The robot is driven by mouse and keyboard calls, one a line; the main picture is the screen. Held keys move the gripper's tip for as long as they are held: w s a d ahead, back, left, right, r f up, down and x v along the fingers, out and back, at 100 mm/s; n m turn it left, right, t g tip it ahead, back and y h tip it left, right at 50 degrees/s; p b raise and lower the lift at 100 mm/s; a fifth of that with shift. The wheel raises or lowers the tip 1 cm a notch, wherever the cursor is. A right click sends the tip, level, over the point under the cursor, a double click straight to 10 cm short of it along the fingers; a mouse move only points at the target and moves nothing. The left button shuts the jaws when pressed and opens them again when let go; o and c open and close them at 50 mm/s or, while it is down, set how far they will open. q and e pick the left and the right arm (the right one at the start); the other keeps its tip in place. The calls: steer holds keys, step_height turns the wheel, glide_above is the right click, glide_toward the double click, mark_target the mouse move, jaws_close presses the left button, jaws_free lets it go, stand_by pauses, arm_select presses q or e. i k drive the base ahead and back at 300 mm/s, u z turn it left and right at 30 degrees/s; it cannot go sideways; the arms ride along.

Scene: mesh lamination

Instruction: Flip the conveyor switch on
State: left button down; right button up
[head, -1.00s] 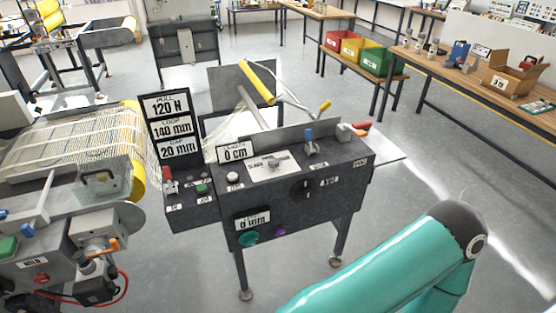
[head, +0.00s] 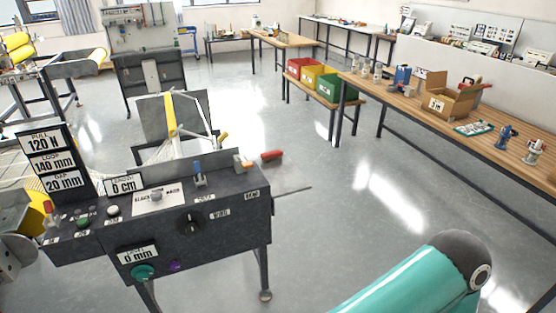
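A dark control box (head: 232,240) on legs stands at the left of the head view. It carries a black rotary knob (head: 193,222) on its front, a blue-handled lever (head: 198,172) and a red-handled lever (head: 271,155) on top. To the left are a white button (head: 113,210), a green button (head: 82,223) and a small red lever (head: 48,207). A teal knob (head: 143,271) and a purple knob (head: 175,266) sit low on the front. Labels are too small to tell which is the conveyor switch. Neither gripper is in view; only a teal arm link of mine shows at bottom right.
A sign (head: 45,142) reads 120 N, 140 mm, 20 mm. A long wooden bench (head: 425,112) with a cardboard box (head: 445,98) runs along the right. Red, yellow and green bins (head: 336,88) stand behind. The floor between the box and bench is clear.

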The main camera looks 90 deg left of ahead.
mark_target(47, 204)
steer(key=z, duration=0.25)
steer(key=i, duration=0.4)
steer(key=u, duration=2.85)
steer(key=i, duration=0.15)
steer(key=u, duration=1.05)
steer(key=k, duration=0.65)
steer(key=u, duration=0.4)
steer(key=i, duration=1.65)
steer(key=z, duration=0.35)
